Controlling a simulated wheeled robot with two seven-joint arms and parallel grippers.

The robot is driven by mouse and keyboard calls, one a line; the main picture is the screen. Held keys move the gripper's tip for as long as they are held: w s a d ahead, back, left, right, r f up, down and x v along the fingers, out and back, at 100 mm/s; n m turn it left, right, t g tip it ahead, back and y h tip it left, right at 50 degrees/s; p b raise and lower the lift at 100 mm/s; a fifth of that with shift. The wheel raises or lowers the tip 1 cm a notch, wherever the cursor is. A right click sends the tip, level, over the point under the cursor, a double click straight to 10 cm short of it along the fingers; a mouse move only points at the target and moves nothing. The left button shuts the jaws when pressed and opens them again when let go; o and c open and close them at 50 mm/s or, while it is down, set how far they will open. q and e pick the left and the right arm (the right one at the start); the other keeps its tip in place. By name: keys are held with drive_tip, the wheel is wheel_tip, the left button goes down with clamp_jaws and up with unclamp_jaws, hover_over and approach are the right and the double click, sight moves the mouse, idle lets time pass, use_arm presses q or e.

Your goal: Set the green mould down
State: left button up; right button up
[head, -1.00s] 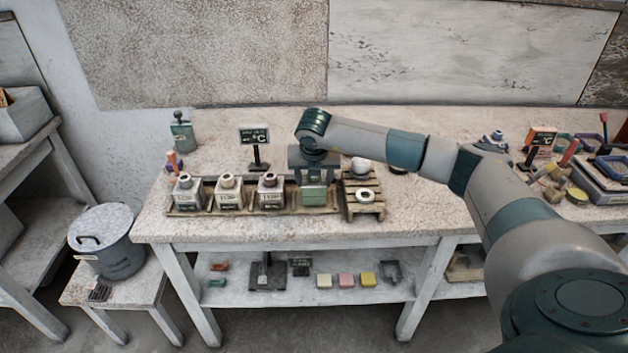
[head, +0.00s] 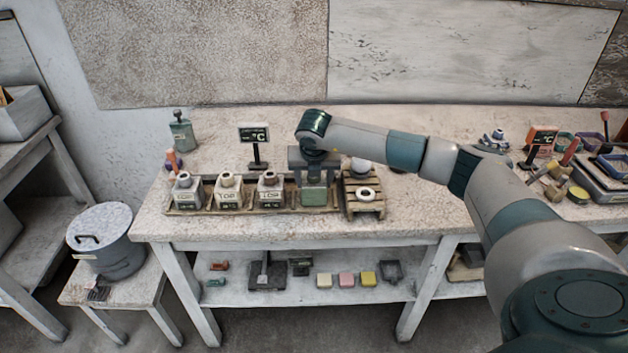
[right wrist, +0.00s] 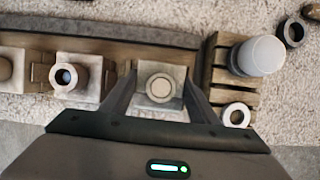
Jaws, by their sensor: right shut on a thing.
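The green mould (head: 314,196) is at the right end of the row in the long wooden tray (head: 240,210). My right gripper (head: 314,180) comes down on it from above and is shut on it. In the right wrist view the mould (right wrist: 160,88) shows from the top, with a round opening, between the two fingers of my right gripper (right wrist: 160,95). It looks to be in the tray, but I cannot tell whether its base touches the tray floor. My left gripper is not in view.
Several pale moulds marked TOP (head: 228,192) fill the tray to the left. A wooden slatted rack (head: 366,207) with a white ring (head: 367,192) stands close on the right. A small sign (head: 254,134) stands behind the tray. The bench front is clear.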

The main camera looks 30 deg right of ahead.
drive_tip(key=shift+f, duration=0.15)
drive_tip(key=shift+d+f+b, duration=0.25)
drive_tip(key=shift+f+b, duration=0.25)
drive_tip(key=shift+b, duration=0.05)
drive_tip(key=o, duration=1.5)
drive_tip(key=shift+s+d+f, duration=0.1)
drive_tip(key=shift+c, duration=0.2)
drive_tip(key=shift+f, duration=0.1)
drive_tip(key=shift+a+r+p, duration=0.2)
drive_tip(key=shift+r+p, duration=0.15)
drive_tip(key=shift+r, duration=0.8)
drive_tip(key=shift+a+r+p, duration=0.2)
drive_tip(key=shift+r+p, duration=0.1)
drive_tip(key=shift+r, duration=0.9)
drive_tip(key=shift+r, duration=0.1)
